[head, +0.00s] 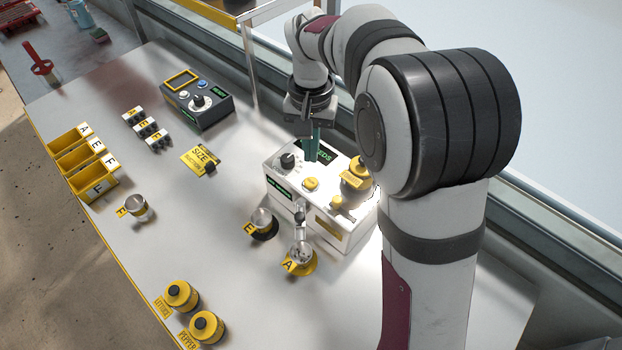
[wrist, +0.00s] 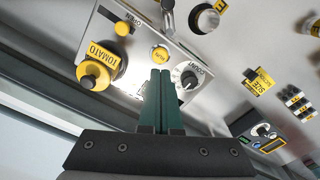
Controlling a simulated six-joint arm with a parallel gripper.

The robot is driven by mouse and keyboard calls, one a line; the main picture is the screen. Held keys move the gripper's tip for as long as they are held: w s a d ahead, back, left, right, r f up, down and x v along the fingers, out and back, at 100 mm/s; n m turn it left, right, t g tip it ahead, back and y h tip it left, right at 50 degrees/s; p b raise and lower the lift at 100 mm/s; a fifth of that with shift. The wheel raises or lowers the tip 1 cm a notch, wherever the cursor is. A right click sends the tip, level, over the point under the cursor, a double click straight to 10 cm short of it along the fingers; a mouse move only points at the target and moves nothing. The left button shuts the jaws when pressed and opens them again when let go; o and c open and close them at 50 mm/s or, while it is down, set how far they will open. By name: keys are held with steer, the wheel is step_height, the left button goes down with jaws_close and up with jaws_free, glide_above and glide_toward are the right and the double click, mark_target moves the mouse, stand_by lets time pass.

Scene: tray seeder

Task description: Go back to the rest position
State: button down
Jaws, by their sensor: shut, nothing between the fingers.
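My gripper (head: 311,143) is at the end of my arm, above the back edge of the white seeder machine (head: 345,236). Its green fingers are together with nothing between them; they also show in the wrist view (wrist: 162,88). The seeder has a black knob, a yellow button (head: 311,184) and a yellow tomato canister (head: 355,179) on top. In the wrist view the fingertips appear between the yellow button (wrist: 159,53) and the count knob (wrist: 189,79); I cannot tell if they touch the machine.
Cups labelled E (head: 262,222) and A (head: 300,257) stand before the seeder. Another cup (head: 136,207) stands near yellow bins (head: 92,185). Two yellow canisters (head: 181,296) are at the front. A dark control box (head: 198,101) is at the back left. The table middle is mostly clear.

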steer(key=shift+r, duration=0.35)
steer(key=s+d+m+y, duration=0.1)
steer(key=s+d, duration=0.1)
steer(key=s, duration=1.2)
steer(key=s+d+m, duration=0.1)
steer(key=s+d, duration=0.1)
steer(key=s, duration=1.2)
steer(key=shift+d+r+m+y, duration=0.3)
steer(key=shift+r+y, duration=0.1)
